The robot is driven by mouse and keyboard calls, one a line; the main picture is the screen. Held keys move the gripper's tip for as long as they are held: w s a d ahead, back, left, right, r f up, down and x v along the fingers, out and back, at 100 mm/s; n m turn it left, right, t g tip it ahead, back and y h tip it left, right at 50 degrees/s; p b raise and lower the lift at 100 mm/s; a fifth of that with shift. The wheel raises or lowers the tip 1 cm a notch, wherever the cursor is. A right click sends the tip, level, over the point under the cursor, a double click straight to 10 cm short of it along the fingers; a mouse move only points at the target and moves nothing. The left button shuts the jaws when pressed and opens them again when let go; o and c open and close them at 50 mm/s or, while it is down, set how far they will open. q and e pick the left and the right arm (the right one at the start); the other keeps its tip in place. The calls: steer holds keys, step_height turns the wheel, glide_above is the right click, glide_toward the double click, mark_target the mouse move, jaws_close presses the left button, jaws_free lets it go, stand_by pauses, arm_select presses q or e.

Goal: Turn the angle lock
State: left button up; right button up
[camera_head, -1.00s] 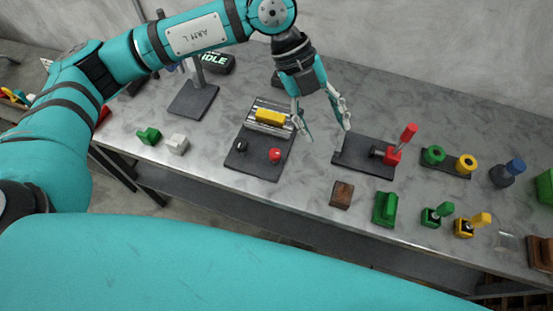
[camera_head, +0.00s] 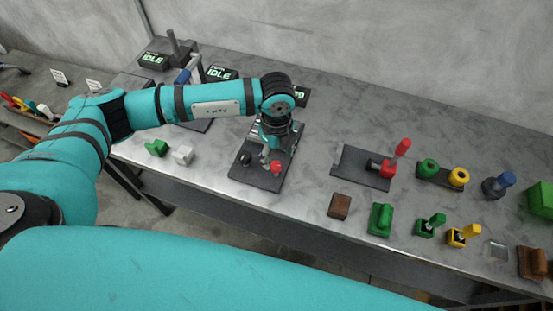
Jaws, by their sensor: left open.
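A dark board (camera_head: 262,181) lies on the bench with a black knob (camera_head: 246,157) and a red knob (camera_head: 277,167) near its front edge. The frames do not show for certain which part is the angle lock. My left gripper (camera_head: 270,158) points down over this board, open, with its fingers close to the red knob; I cannot tell if they touch it. My arm and gripper hide most of the striped plate (camera_head: 255,130) at the back of the board, and the yellow block there is out of sight. My right gripper is not in view.
Right of the board stand a base with a red lever (camera_head: 402,148), a brown block (camera_head: 339,206), a green block (camera_head: 380,219) and small green and yellow fixtures. Left are a green piece (camera_head: 157,148) and a white cube (camera_head: 183,155). The bench between board and lever base is clear.

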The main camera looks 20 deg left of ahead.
mark_target(277, 165)
arm_select(q)
steer(key=shift+f+p, duration=0.45)
steer(key=shift+f, duration=2.2)
jaws_close()
